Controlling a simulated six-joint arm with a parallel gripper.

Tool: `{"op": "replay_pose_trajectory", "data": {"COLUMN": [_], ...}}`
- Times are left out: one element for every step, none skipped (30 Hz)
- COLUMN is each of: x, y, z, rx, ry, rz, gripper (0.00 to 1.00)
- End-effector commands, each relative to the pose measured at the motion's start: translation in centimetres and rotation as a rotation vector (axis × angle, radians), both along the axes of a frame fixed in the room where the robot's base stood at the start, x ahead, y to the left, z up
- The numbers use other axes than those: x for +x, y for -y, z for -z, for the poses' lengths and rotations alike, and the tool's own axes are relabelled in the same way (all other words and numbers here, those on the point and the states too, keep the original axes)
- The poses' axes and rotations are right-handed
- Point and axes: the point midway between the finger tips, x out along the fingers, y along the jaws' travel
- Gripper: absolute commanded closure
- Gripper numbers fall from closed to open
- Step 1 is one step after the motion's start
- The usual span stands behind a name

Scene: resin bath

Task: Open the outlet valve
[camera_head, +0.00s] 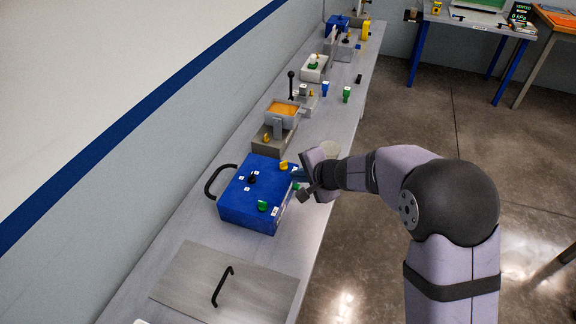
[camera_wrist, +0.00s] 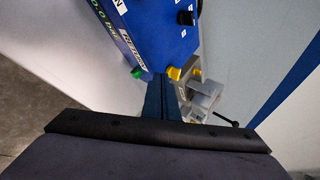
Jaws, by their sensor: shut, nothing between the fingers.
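A blue box (camera_head: 244,204) stands on the bench with a yellow handle (camera_head: 283,166), a green knob (camera_head: 263,206) and a black knob (camera_head: 252,178) on top. Its small labels are too small to read in the head view, so I cannot tell which part is the outlet valve. My gripper (camera_head: 297,173) is shut and empty at the box's right far corner. In the wrist view, the shut fingers (camera_wrist: 163,82) point at that corner, close beside the yellow handle (camera_wrist: 173,73). A green part (camera_wrist: 137,72) is on the side below a "RETURN" label. Contact cannot be told.
A grey vessel with orange liquid (camera_head: 283,109) stands behind the box. A black looped handle (camera_head: 214,180) is at the box's left. A flat lid with a black handle (camera_head: 222,286) lies in front. Small blue (camera_head: 325,88) and green (camera_head: 347,94) items stand farther back.

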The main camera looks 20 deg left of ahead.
Motion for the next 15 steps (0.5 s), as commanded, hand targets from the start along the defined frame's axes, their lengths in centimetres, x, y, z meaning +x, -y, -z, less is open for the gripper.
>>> {"op": "replay_pose_trajectory", "data": {"x": [0.3,0.5,0.7,1.0,1.3,1.5,1.7,1.9,2.1,2.3,2.4,2.6,2.7,2.7,2.9], "y": [-0.5,-0.8,-1.1,-1.4,-1.7,-2.0,-2.3,-2.5,-2.8,-3.0,-3.2,-3.4,-3.5,-3.6,-3.8], "z": [0.5,0.9,1.3,0.8,0.6,0.6,0.6,0.7,0.7,0.7,0.7,0.7,0.8,0.8,0.9], "rx": [-0.001,-0.002,-0.002,-0.001,-0.001,-0.001,-0.001,-0.001,-0.001,-0.001,-0.001,0.0,-0.001,-0.001,0.0], "ry": [-0.002,-0.003,-0.002,-0.001,-0.001,-0.001,-0.001,-0.001,-0.001,-0.001,-0.001,0.0,-0.001,-0.001,0.0], "rz": [-0.001,-0.001,-0.001,-0.001,-0.001,-0.001,-0.001,-0.001,-0.001,-0.001,-0.001,-0.001,-0.001,-0.001,-0.001], "gripper": [1.0,1.0,1.0,1.0,1.0,1.0,1.0,1.0,1.0,1.0,1.0,1.0,1.0,1.0,1.0]}}
